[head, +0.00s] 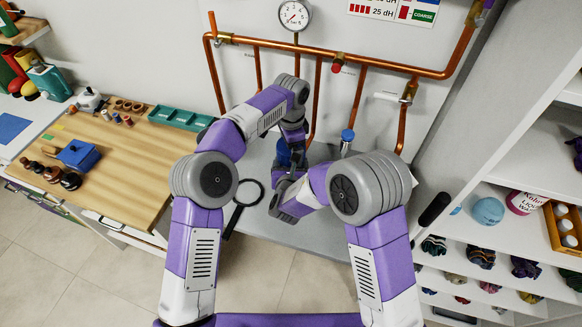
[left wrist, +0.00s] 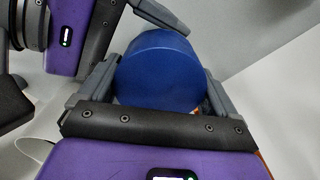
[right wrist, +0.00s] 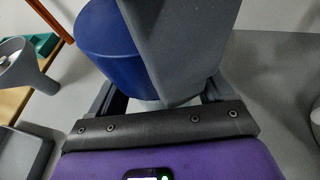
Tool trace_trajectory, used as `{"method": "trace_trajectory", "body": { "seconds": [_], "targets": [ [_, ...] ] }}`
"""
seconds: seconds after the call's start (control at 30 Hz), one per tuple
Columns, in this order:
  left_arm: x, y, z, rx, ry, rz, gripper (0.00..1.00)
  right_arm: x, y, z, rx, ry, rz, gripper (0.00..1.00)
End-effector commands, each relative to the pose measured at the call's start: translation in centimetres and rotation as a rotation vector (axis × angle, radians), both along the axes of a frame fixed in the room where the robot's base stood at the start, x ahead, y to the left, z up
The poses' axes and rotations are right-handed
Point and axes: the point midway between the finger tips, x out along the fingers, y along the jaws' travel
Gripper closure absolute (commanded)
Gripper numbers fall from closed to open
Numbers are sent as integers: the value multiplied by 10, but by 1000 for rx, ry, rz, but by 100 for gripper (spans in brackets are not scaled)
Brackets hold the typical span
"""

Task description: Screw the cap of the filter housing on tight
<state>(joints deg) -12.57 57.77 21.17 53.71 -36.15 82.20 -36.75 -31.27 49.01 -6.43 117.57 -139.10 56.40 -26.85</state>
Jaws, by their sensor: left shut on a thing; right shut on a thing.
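The blue cap (head: 283,152) of the filter housing is at the middle of the head view, mostly behind my arms. In the left wrist view the cap (left wrist: 160,72) sits between the fingers of my left gripper (left wrist: 158,85), which is shut on it from the side. In the right wrist view the cap (right wrist: 108,42) is partly hidden by a grey finger. My right gripper (right wrist: 160,100) is shut below the cap on the pale housing body (right wrist: 150,104), of which only a sliver shows. Whether the cap is seated straight cannot be told.
A second vessel with a blue top (head: 347,136) stands to the right. A black ring-shaped wrench (head: 248,192) lies at the left of the grey worktop (head: 315,240). Copper pipes (head: 330,50) run along the back wall. A wooden bench (head: 115,165) with a green tray (head: 180,117) is at left.

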Motion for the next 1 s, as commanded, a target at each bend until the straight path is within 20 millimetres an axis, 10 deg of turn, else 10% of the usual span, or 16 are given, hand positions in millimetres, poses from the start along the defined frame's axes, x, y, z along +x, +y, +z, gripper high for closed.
{"method": "trace_trajectory", "body": {
  "seconds": [0.5, 0.93, 0.97, 1.0],
  "targets": [
    [1, 1, 0, 0, -3, -903, 45, 0, 0, 0, 0, 1, -1, 100],
    [1, 1, 0, 1, -4, -1009, 45, 0, 0, 0, 0, 1, -1, 100],
    [1, 1, 0, 1, -4, -1008, 7, 0, 0, 0, -1, 1, -1, 100],
    [1, 1, 0, 1, -4, -1008, 1, 0, 0, 0, 0, 1, -1, 100]
  ]
}}
